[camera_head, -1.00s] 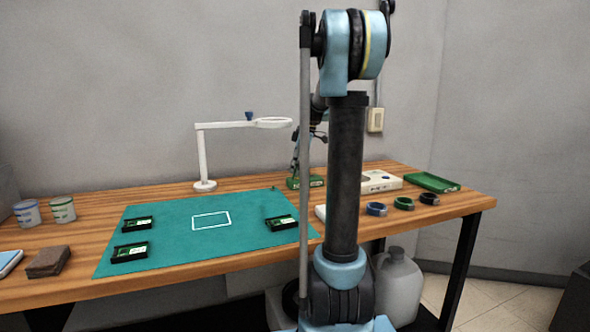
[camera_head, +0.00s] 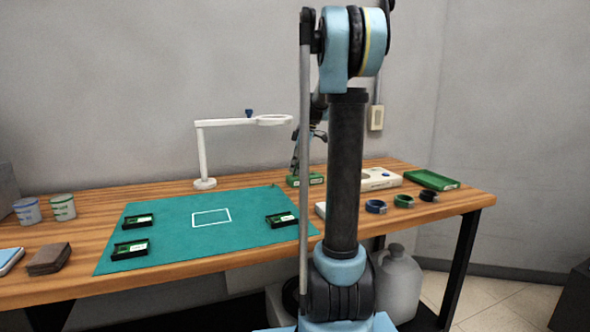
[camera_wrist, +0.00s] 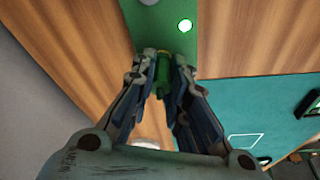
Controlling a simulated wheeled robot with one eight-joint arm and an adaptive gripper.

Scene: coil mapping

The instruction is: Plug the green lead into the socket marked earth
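In the wrist view, my gripper (camera_wrist: 163,62) has its fingers close together on a small bright green piece (camera_wrist: 162,76). It looks like a plug, but I cannot tell whether it is the green lead's end. Just beyond the fingertips is a green box (camera_wrist: 151,22) with a pale round spot (camera_wrist: 185,25) on its top. In the head view, my gripper (camera_head: 296,166) points down at this green box (camera_head: 311,180) at the back of the bench, partly behind my arm. I cannot tell whether the held piece touches the box. No earth marking is readable.
A white unit (camera_head: 380,181) and a green tray (camera_head: 432,180) stand at right. Blue (camera_head: 376,207), green (camera_head: 403,201) and black (camera_head: 428,196) rings lie in front. The green mat (camera_head: 180,225) bears small black-and-green modules (camera_head: 131,249). A white lamp (camera_head: 203,155) stands behind it.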

